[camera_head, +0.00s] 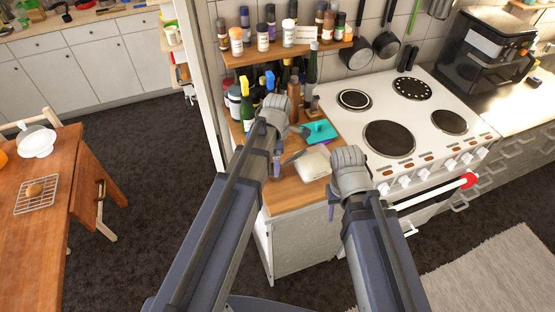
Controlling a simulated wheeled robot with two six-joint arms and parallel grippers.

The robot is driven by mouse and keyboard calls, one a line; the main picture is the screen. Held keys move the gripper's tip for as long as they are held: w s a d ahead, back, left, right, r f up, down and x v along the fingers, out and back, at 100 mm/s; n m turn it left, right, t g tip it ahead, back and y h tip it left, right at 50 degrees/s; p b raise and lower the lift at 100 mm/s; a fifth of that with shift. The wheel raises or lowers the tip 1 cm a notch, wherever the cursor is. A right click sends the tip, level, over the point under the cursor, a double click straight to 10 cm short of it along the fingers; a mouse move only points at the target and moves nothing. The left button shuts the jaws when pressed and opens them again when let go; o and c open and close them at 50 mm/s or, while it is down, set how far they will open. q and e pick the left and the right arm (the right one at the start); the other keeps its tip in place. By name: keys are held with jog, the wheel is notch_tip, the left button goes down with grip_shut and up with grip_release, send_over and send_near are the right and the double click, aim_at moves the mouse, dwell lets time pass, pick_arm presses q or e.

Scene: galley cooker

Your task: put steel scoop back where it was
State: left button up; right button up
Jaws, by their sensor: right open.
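A small grey metallic piece (294,156), possibly the steel scoop, shows on the wooden counter (286,200) beside my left gripper; its full shape is hidden. My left gripper (277,164) is low over the counter's left part, and its arm hides much of the fingers, so I cannot tell whether it is open or holds something. My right gripper (331,208) is open at the counter's front right edge, beside the cooker; its arm partly covers it.
A pale flat item (312,163) and a teal item (320,131) lie on the counter. Several bottles (312,66) stand behind, under a spice shelf (285,51). The white cooker (420,112) adjoins on the right. A wooden table (55,200) stands at left.

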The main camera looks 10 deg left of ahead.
pick_arm(q)
notch_tip(320, 180, up, 11)
jog(key=p, duration=1)
jog(key=s+d+m, duration=0.4)
jog(key=s+m, duration=0.3)
jog(key=m, duration=0.5)
jog(key=s+d+m+y, duration=0.1)
jog(key=s+d+m, duration=0.4)
jog(key=m, duration=0.7)
jog(key=s, duration=0.2)
jog(key=shift+s+d, duration=0.2)
jog(key=shift+s, duration=0.1)
notch_tip(320, 180, down, 13)
jog(key=b, duration=1.2)
jog(key=shift+r+b, duration=0.2)
jog(key=shift+b, duration=0.1)
